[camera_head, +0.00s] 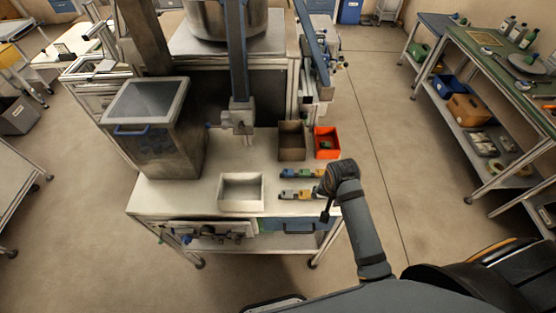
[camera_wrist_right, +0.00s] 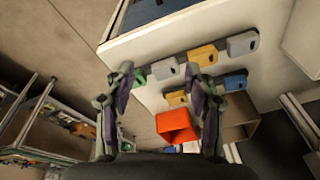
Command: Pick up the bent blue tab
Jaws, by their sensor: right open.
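Small coloured tabs lie in two rows on the pale tabletop near its right side. A blue tab (camera_wrist_right: 234,80) shows in the right wrist view, to the right of a yellow tab (camera_wrist_right: 177,98). I cannot tell whether it is bent. My right gripper (camera_head: 325,213) is over the table's right front edge, beside the near row. In the right wrist view its fingers (camera_wrist_right: 160,74) are spread and empty. My left gripper is not in view.
An orange bin (camera_head: 327,154) and a brown bin (camera_head: 291,156) stand behind the tabs. A white open tray (camera_head: 241,208) lies to their left. A large lidded box (camera_head: 165,150) fills the table's left, and a grey post fixture (camera_head: 241,118) stands at the back.

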